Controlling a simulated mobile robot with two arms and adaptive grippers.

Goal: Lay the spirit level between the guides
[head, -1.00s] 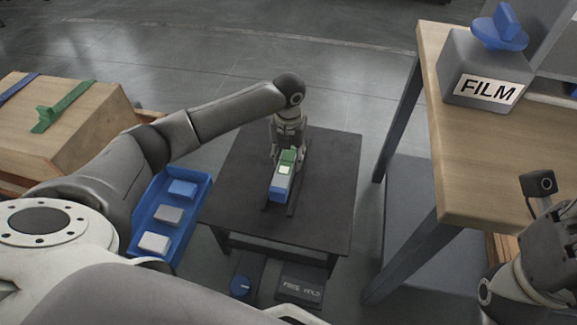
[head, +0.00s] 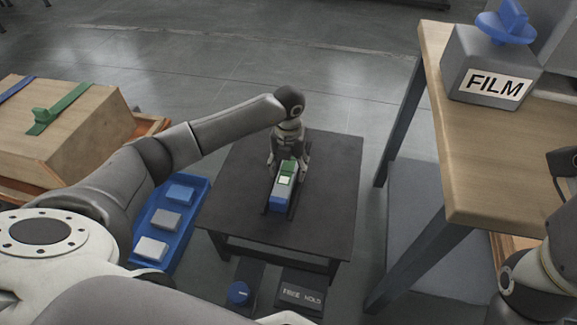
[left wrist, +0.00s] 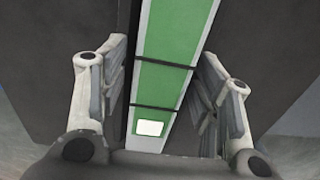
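The spirit level (head: 287,180) is a long bar with a green top, pale sides, a light window and a blue near end. It lies lengthwise on the dark low table (head: 235,185), between two thin dark guides (head: 298,191). My left gripper (head: 288,163) is over its far part, with fingers spread on either side. In the left wrist view the open gripper (left wrist: 164,52) straddles the level (left wrist: 170,45), with a clear gap on the left and a narrower one on the right. My right gripper's fingers are out of view; only part of that arm shows.
A blue tray (head: 145,263) with several blocks stands left of the table. A wooden bench (head: 455,180) with a grey FILM box (head: 485,70) is at the right. Two floor pedals, one labelled FREE HOLD (head: 301,293), lie before the table. A wooden crate (head: 80,130) is far left.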

